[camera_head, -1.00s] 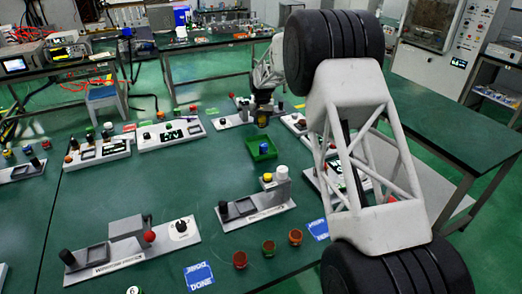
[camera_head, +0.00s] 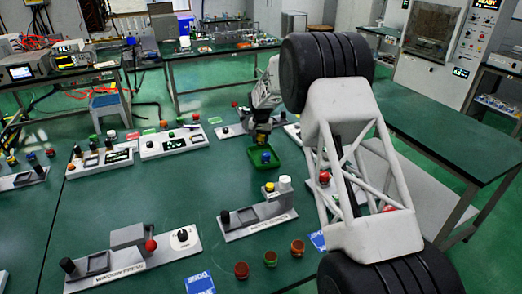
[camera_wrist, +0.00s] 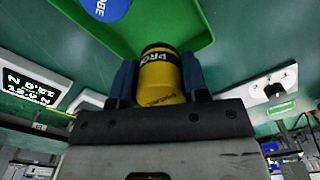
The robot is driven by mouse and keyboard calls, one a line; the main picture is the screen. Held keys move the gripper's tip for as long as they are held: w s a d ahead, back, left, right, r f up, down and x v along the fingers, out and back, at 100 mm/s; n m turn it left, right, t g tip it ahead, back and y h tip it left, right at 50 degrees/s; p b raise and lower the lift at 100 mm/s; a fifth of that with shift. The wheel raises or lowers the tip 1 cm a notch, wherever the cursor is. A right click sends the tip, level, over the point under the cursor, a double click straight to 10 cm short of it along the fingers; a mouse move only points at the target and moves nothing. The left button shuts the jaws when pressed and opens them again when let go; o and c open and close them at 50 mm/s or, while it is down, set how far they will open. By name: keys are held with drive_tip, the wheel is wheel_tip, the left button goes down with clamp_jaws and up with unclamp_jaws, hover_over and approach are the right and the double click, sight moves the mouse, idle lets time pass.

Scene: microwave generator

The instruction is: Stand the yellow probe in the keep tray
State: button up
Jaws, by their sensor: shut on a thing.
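The yellow probe (camera_wrist: 160,72) is a short yellow cylinder with a dark band and black lettering. In the wrist view my gripper (camera_wrist: 160,85) is shut on it, with a dark blue finger on each side. The green keep tray (camera_wrist: 205,25) fills the top of that view, just beyond the probe's end. A blue-capped piece (camera_head: 265,157) is in the tray, also at the top of the wrist view (camera_wrist: 105,6). Whether the probe touches the tray cannot be told.
Panels with displays (camera_head: 172,145) stand left of the tray. A grey fixture with yellow and white knobs (camera_head: 257,213) stands in front. Several small cups (camera_head: 270,258) are near the front edge. My arm covers the right side.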

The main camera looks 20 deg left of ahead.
drive_tip(key=shift+f, duration=0.7)
drive_tip(key=shift+f, duration=1.9)
drive_tip(key=shift+f, duration=0.15)
drive_tip(key=o, duration=1.1)
wheel_tip(320, 180, up, 12)
drive_tip(key=shift+r, duration=0.15)
